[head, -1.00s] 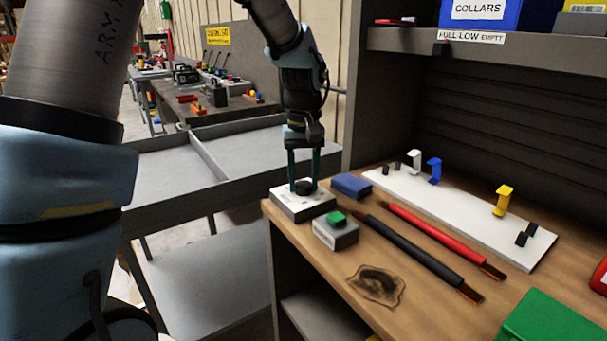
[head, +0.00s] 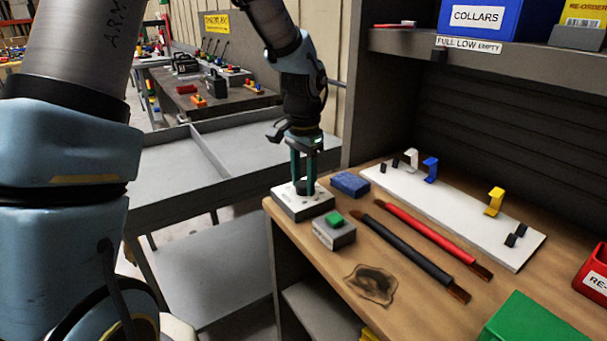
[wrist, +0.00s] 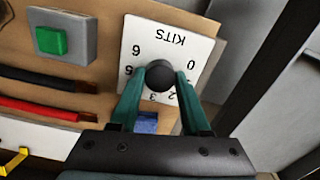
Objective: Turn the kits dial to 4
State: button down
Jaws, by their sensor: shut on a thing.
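The kits dial is a black round knob (wrist: 160,77) on a white plate (wrist: 195,50) marked KITS. In the wrist view the plate appears upside down, with 0, 2, 3 and 6 readable around the knob and other figures partly covered by the fingers. My gripper (wrist: 158,84) has its two green fingers on either side of the knob, shut on it. In the head view my gripper (head: 304,186) points down at the dial box (head: 302,208) on the bench's near left corner. I cannot make out which number the knob points to.
A grey box with a green button (head: 334,232) stands close to the dial, and a blue block (head: 350,184) lies behind.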

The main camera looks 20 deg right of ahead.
aim_at(303, 183)
jog(key=m+p, duration=0.3)
jog(key=m, duration=0.3)
jog(key=shift+r+m, duration=0.15)
jog(key=shift+m, duration=0.15)
jog(key=m+p, duration=0.3)
jog(key=m, duration=0.1)
jog(key=shift+m, duration=0.3)
jog(key=shift+c, duration=1.8)
grip_release()
notch_tip(303, 183, up, 10)
jog(key=b, duration=0.1)
jog(key=shift+r, duration=0.25)
